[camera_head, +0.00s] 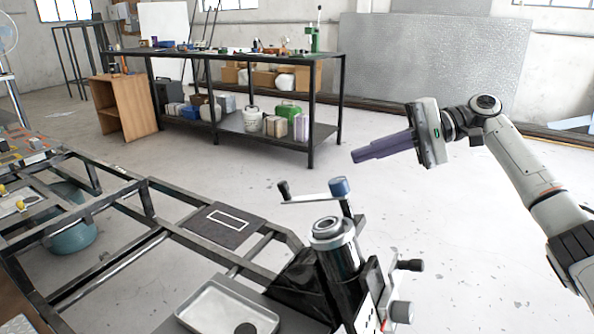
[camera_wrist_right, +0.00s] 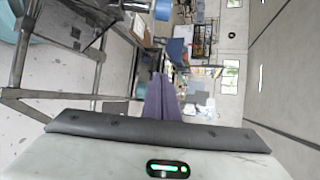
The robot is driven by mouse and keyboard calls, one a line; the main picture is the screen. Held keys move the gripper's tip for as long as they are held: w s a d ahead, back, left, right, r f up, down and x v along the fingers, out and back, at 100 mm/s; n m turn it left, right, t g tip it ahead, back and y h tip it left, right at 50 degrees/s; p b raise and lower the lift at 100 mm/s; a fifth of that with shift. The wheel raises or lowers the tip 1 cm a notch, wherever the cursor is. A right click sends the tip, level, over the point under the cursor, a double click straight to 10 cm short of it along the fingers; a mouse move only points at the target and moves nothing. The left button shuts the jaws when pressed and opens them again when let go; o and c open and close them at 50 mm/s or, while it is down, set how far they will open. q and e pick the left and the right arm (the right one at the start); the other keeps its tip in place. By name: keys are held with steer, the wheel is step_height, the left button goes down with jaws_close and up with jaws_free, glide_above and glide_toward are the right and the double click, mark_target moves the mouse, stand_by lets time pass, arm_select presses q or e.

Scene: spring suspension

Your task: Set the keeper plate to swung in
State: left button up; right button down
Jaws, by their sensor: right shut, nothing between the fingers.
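A black cylindrical fixture (camera_head: 337,260) stands at the bottom centre of the head view, with a metal ring (camera_head: 332,232) on top. Beside the ring rises a post with a blue cap (camera_head: 340,187). A narrow light bar with a dark grip (camera_head: 284,190) reaches left from this post, clear of the ring. It may be the keeper plate, but I cannot tell for sure. My right gripper (camera_head: 355,156) is shut and empty, in the air above and right of the blue cap, apart from the fixture. Its purple fingers also show in the wrist view (camera_wrist_right: 161,78). My left gripper is not in view.
Black and grey knobs (camera_head: 402,312) stick out right of the fixture. A metal tray (camera_head: 228,310) lies left of it on a dark frame (camera_head: 165,215). A loaded workbench (camera_head: 230,55) stands at the back. The floor to the right is clear.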

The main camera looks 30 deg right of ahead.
steer(key=s+a+b+x, duration=0.1)
steer(key=s+x, duration=0.1)
steer(key=x, duration=1)
steer(key=shift+a+r, duration=0.2)
steer(key=shift+a, duration=0.4)
steer(key=shift+s, duration=0.15)
